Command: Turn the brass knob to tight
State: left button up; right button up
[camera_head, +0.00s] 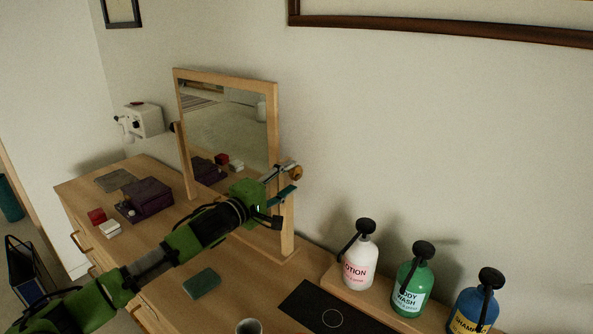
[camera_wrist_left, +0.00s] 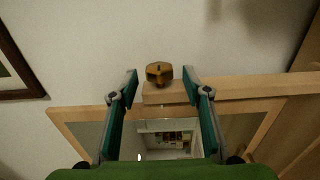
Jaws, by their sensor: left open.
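The brass knob (camera_head: 297,173) sits on the side of the right post of the wooden mirror stand (camera_head: 288,225). In the left wrist view the knob (camera_wrist_left: 159,74) is a faceted golden-brown piece on the end of a wooden part. My left gripper (camera_head: 287,181) is open beside that post. In the wrist view its two green fingers (camera_wrist_left: 160,82) are spread to the left and right of the knob, with clear gaps on both sides. I cannot tell how tight the knob is. My right gripper is not in view.
The mirror (camera_head: 228,120) stands tilted on the wooden dresser top (camera_head: 235,285). A lotion bottle (camera_head: 360,262), a green body wash bottle (camera_head: 413,282) and a blue shampoo bottle (camera_head: 474,305) stand at the right. A purple box (camera_head: 150,198) and green block (camera_head: 201,284) lie on the dresser.

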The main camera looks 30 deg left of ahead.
aim_at(292, 176)
pick_arm(q)
jog(key=shift+w+d+p, duration=0.2)
jog(key=shift+w+p, duration=0.35)
jog(key=shift+w, duration=1.45)
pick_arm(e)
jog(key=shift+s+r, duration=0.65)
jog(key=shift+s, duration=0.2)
pick_arm(q)
jog(key=shift+c, duration=0.3)
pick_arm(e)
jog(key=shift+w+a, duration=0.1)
pick_arm(q)
jog(key=c, duration=1)
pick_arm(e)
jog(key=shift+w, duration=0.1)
